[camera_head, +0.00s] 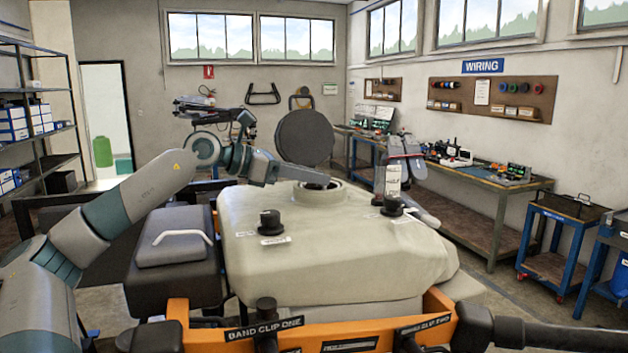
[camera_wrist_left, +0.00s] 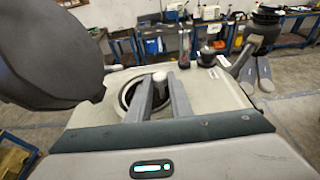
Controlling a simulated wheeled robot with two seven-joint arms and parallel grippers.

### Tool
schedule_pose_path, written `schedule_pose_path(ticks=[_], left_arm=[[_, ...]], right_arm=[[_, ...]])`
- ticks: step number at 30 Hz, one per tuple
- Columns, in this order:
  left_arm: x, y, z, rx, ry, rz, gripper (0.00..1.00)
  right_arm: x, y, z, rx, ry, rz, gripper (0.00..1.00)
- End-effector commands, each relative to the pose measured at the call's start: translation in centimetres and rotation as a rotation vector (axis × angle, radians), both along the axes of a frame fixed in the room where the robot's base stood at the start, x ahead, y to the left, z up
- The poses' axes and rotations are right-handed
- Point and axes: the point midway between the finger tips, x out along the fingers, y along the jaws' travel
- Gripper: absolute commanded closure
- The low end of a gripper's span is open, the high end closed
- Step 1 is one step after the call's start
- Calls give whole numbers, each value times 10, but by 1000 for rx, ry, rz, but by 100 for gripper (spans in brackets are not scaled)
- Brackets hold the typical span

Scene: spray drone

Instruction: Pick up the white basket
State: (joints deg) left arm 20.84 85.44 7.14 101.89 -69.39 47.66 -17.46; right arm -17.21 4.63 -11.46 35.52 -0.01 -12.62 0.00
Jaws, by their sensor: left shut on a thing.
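The pale tank (camera_head: 330,250) fills the middle of the head view, with a round white-rimmed opening (camera_head: 322,196) on top. My left gripper (camera_head: 322,182) reaches from the left to just over this opening. In the left wrist view the two fingers (camera_wrist_left: 160,90) are closed around a small pale part (camera_wrist_left: 160,76), which looks like the top of the white basket. The rest of the basket is hidden by the fingers and the rim (camera_wrist_left: 127,86), so I cannot tell how deep it sits. My right gripper is not in view.
A large dark round lid (camera_head: 304,137) stands open behind the opening. Black caps (camera_head: 270,219) (camera_head: 393,206) stand on the tank to either side. An orange frame (camera_head: 300,325) crosses the front. Workbenches (camera_head: 480,185) line the right wall; shelves (camera_head: 40,130) stand left.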

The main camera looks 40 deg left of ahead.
Motion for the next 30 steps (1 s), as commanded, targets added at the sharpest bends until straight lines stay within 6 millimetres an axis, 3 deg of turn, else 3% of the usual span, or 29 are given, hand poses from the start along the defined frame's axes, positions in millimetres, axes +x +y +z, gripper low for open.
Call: schedule_pose_path(ticks=[13,15,30], left_arm=[[0,1,44,2,-2,2,100],[-7,-9,42,6,-3,0,100],[-55,-80,92,6,-1,1,100]], right_arm=[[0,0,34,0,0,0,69],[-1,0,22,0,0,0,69],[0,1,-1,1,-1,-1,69]])
